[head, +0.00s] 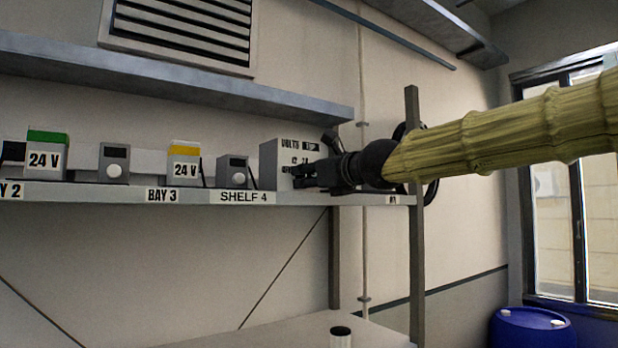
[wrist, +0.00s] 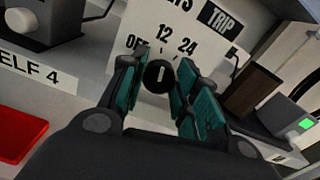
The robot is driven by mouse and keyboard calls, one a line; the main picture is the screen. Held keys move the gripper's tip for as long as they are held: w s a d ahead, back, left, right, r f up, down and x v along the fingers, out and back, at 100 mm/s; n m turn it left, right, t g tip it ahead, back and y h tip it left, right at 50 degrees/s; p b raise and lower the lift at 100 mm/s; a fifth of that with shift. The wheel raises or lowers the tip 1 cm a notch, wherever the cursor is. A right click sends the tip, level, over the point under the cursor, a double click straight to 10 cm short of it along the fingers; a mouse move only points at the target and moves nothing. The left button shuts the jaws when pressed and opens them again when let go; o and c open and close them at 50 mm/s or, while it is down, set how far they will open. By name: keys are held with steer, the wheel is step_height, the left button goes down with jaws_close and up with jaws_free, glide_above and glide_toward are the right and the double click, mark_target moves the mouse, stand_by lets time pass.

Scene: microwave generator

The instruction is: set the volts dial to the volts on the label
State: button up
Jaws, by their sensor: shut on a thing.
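The generator panel (wrist: 215,62) in the wrist view is pale, with OFF, 12 and 24 printed around a round black volts dial (wrist: 158,74). The dial has a short white mark; I cannot tell for sure which number it points to. My gripper (wrist: 160,88) has teal pads on both sides of the dial and is shut on it. In the head view the gripper (head: 310,172) is at the front of the grey generator box (head: 268,163), hiding the dial. Boxes with "24 V" labels stand on the shelf: one green-topped (head: 46,160), one yellow-topped (head: 185,169).
The shelf (head: 110,194) carries small grey units with white knobs (head: 114,170) left of the generator. A dark upright post (head: 413,250) stands right of it, near my arm. A higher shelf (head: 170,88) runs above. A blue drum (head: 530,332) stands low at right.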

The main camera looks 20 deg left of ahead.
steer(key=m+b, duration=0.2)
steer(key=m, duration=0.1)
steer(key=shift+w+d+f, duration=0.1)
steer(key=shift+m+b, duration=0.65)
steer(key=shift+m, duration=0.55)
steer(key=o, duration=1)
steer(key=v, duration=1.2)
